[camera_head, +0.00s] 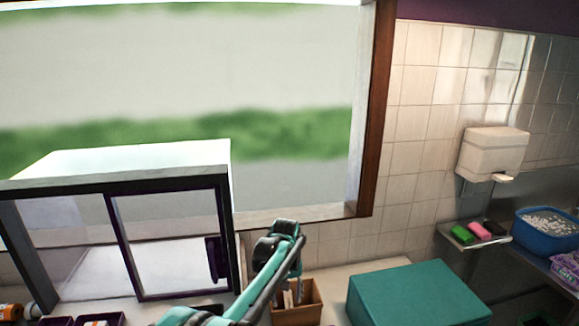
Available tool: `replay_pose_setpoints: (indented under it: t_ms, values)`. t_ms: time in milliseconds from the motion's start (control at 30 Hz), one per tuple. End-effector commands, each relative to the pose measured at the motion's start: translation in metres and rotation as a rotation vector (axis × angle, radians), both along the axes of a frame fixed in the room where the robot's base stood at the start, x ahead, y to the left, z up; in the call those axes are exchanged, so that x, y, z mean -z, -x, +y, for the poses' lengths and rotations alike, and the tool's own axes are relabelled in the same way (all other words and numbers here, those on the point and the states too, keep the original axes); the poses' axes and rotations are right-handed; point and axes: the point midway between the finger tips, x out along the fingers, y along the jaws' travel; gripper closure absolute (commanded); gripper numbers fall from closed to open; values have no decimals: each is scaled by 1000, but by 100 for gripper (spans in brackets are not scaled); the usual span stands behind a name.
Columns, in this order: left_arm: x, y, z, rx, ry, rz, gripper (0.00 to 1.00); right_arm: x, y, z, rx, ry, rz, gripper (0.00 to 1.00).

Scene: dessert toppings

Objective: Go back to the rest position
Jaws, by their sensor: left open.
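My left arm, teal and black, rises from the bottom centre. Its left gripper (278,242) is at the upper end of the visible arm, in front of the wall below the window. It is open, and I see nothing held in it. The fingers are small and dark, and hard to make out separately. My right gripper is not in view.
A glass display case (170,157) stands left of the arm. A brown box (304,312) with upright items is just below the gripper, partly behind the arm. A teal box (415,290) stands to the right. A blue basin (545,238) and coloured sponges (479,231) are far right.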

Motion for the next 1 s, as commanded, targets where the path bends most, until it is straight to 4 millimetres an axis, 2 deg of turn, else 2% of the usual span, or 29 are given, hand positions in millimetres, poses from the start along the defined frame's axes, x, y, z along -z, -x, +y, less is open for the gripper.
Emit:
replay_pose_setpoints:
  t_ms: [267,467,567,667,800,1000]
  values:
    - [-18,16,19,12,10,-46,48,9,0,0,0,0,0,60]
    - [-37,39,40,30,19,-100,48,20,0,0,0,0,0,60]
    - [-46,57,54,41,22,-138,48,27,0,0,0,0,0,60]
    - [-55,84,73,56,25,-190,48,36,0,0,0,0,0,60]
    - [-59,131,100,82,22,-277,48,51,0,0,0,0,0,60]
    - [-44,201,133,118,4,-398,48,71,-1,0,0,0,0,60]
